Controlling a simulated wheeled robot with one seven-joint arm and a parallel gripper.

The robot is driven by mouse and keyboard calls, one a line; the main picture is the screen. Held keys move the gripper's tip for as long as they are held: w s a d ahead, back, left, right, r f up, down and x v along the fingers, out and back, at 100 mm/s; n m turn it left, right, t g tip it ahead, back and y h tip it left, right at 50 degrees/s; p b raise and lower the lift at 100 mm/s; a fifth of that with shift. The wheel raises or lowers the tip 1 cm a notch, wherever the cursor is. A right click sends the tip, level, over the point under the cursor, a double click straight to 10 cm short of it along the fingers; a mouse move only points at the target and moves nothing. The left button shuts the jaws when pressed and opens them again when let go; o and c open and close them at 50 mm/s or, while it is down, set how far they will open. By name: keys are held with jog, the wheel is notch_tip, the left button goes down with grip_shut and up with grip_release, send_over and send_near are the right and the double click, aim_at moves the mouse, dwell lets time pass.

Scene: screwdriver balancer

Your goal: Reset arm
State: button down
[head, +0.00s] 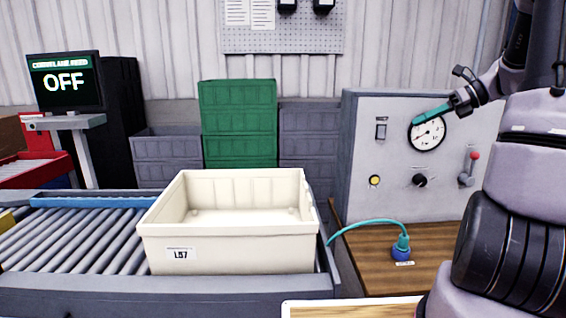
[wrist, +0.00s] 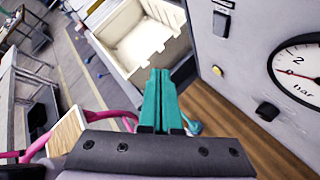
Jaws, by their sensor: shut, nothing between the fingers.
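My arm (head: 545,110) comes in from the right edge of the head view. My gripper (head: 418,122) has teal fingers and is raised in front of the grey control panel (head: 365,220), overlapping the dial gauge in that view. In the wrist view my gripper (wrist: 163,75) shows its teal fingers pressed together, with nothing between them. The gauge (wrist: 303,68) and a dark knob (wrist: 267,111) lie to the right of the fingers there.
A cream crate (head: 225,258) labelled L57 stands on the roller conveyor (head: 75,240). A blue plug with a teal cable (head: 401,248) sits on the wooden bench (head: 430,275). The panel carries a red-tipped lever (head: 467,170). A screen (head: 65,82) reads OFF.

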jog(key=s+a+r+n+t+h, duration=0.1)
jog(key=s+a+r+n+h, duration=0.2)
jog(key=s+a+n, duration=0.4)
jog(key=s+a+r+n+t+h, duration=0.1)
jog(key=s+a+r+n+h, duration=0.3)
jog(key=s+n, duration=1)
jog(key=a+n+h, duration=0.1)
jog(key=a+n, duration=0.2)
jog(key=shift+s+a+n+t, duration=0.2)
jog(key=shift+a+n+t, duration=0.15)
jog(key=shift+n+t, duration=0.05)
